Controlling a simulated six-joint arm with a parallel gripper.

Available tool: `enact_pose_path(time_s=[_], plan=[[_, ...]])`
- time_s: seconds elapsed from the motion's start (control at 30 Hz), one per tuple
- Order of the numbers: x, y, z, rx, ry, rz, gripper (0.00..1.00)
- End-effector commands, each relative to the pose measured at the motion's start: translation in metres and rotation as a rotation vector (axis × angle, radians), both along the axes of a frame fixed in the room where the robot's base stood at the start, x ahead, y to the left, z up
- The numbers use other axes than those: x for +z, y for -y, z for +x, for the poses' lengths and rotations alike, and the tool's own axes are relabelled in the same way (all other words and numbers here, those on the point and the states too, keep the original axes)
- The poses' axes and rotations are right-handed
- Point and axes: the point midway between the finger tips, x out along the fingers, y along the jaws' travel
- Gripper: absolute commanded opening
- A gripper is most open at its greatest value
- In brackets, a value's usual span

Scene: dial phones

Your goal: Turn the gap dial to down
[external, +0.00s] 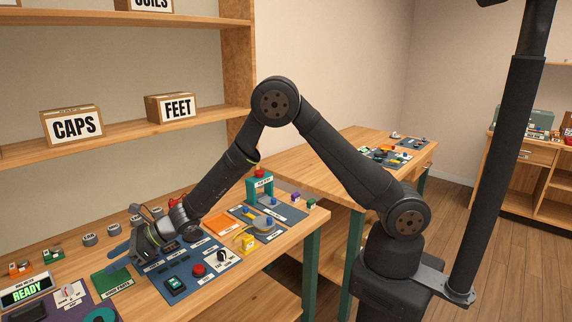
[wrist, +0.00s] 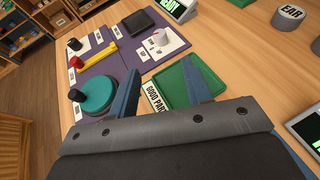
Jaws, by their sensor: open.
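In the external view a white-plated dial (external: 221,258) with a dark knob sits on the blue panel, right of the red button. Another white plate with a small pale knob (external: 68,291) sits on the purple panel; it also shows in the wrist view as a pale knob (wrist: 162,39). The labels are too small to read, so I cannot tell which is the gap dial or where it points. My gripper (external: 118,254) is open and empty above the green tray; its two blue fingers show in the wrist view (wrist: 160,86).
The green GOOD PARTS tray (wrist: 205,77) lies below my fingers. The purple panel (wrist: 100,62) holds a teal disc (wrist: 95,96), a yellow lever (wrist: 95,54) and black knobs. The blue panel holds a red button (external: 198,269) and a green button (external: 173,283). A READY display (external: 28,289) stands left.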

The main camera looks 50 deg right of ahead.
Motion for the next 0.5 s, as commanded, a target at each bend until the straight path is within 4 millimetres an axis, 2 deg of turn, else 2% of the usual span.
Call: enact_pose_path(time_s=[0.1, 0.2, 0.5], plan=[[0.008, 0.018, -0.007, -0.001, -0.001, 0.0, 0.45], [0.012, 0.027, -0.011, -0.001, -0.001, 0.0, 0.45], [0.015, 0.034, -0.014, 0.001, 0.0, 0.001, 0.45]])
